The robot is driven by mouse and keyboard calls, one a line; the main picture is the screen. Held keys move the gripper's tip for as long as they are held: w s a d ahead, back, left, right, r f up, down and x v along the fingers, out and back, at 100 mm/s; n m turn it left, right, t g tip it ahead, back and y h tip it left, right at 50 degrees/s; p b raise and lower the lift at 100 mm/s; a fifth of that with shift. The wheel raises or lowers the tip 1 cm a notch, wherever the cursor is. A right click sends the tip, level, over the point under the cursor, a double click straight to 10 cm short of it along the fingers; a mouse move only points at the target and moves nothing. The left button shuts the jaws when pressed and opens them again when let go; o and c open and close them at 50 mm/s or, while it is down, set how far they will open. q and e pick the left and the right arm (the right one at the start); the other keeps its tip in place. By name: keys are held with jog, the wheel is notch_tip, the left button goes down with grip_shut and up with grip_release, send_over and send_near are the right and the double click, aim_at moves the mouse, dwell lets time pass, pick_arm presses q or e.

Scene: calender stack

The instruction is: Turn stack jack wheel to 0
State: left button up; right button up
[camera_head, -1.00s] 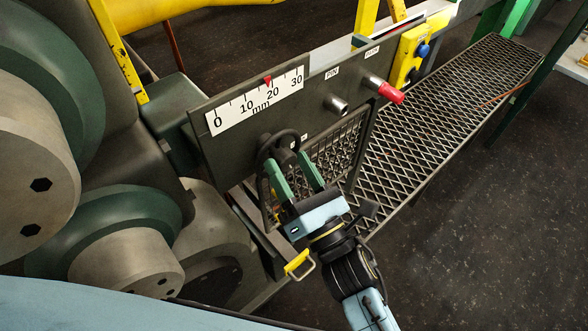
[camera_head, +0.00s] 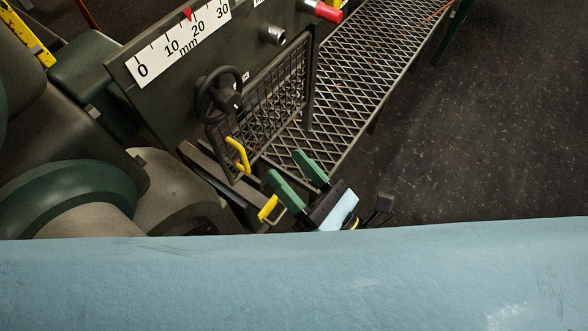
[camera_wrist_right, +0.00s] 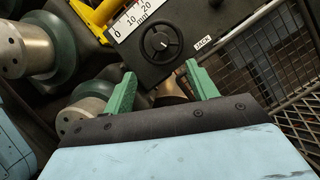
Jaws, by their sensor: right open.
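The dark jack wheel (camera_head: 219,94) is mounted on the grey panel (camera_head: 150,105), below a white mm scale (camera_head: 180,40). A red pointer (camera_head: 188,14) stands at about 20 on the scale. My right gripper (camera_head: 284,164) is open and empty, apart from the wheel, below and to its right. In the right wrist view the wheel (camera_wrist_right: 161,42) lies ahead of the open green fingers (camera_wrist_right: 161,70), roughly between their tips in the picture. A JACK label (camera_wrist_right: 204,42) is beside it. My left gripper is not in view.
A mesh guard (camera_head: 272,90) with a yellow handle (camera_head: 238,155) is right of the wheel. Another yellow handle (camera_head: 268,207) is close to my right gripper. Large rollers (camera_head: 75,195) are at left. A grated walkway (camera_head: 365,65) runs at upper right. Dark floor (camera_head: 470,130) is clear.

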jog(key=n+g+p, duration=0.5)
jog(key=n+p, duration=0.3)
send_near(233, 102)
jog(key=shift+h, duration=0.3)
jog(key=p+x, duration=0.1)
jog(key=x, duration=0.3)
jog(key=p+x, duration=0.2)
jog(key=x, duration=0.2)
jog(key=shift+a+r, duration=0.2)
jog(key=c, duration=1)
